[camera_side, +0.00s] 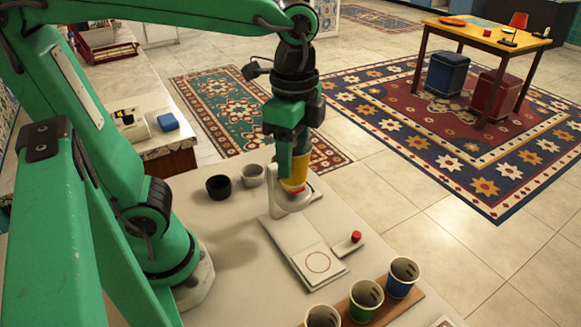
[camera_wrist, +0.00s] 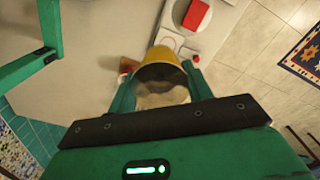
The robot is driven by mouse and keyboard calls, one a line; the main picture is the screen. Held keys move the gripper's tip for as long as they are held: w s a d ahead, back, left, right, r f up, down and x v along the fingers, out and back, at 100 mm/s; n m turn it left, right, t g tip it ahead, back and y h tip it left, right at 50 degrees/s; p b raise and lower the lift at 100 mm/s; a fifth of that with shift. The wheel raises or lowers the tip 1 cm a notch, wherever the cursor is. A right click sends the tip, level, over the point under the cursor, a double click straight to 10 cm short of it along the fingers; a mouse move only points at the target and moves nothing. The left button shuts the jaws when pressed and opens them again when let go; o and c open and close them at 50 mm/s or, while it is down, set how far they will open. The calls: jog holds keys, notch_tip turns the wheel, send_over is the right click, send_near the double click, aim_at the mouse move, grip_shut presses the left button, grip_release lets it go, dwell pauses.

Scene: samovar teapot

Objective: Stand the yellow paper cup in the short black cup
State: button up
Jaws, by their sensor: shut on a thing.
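My gripper (camera_side: 293,168) is shut on the yellow paper cup (camera_side: 301,170), which looks roughly upright over the round end of a white stand. Whether the cup's base touches the stand is unclear. In the wrist view the yellow cup's rim (camera_wrist: 160,56) shows between the two fingers of my gripper (camera_wrist: 160,84). The short black cup (camera_side: 218,187) stands open and upright on the pale table, to the left of my gripper in the side view. I cannot pick it out in the wrist view.
A grey cup (camera_side: 252,175) stands close beside the black cup. The white stand (camera_side: 305,245) has a flat plate with a red circle, and a red knob (camera_side: 356,237) sits by it. The table left of the stand is clear.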

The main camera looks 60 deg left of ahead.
jog(key=a+n, duration=0.5)
jog(key=a, duration=0.4)
jog(key=n, duration=0.6)
send_over(219, 188)
jog(key=d, duration=0.2)
notch_tip(219, 188, down, 18)
jog(key=shift+s+a, duration=0.15)
jog(key=shift+s, duration=0.05)
jog(key=shift+f, duration=0.2)
jog(key=shift+f, duration=1.85)
jog(key=shift+f, duration=0.35)
jog(key=o, duration=0.7)
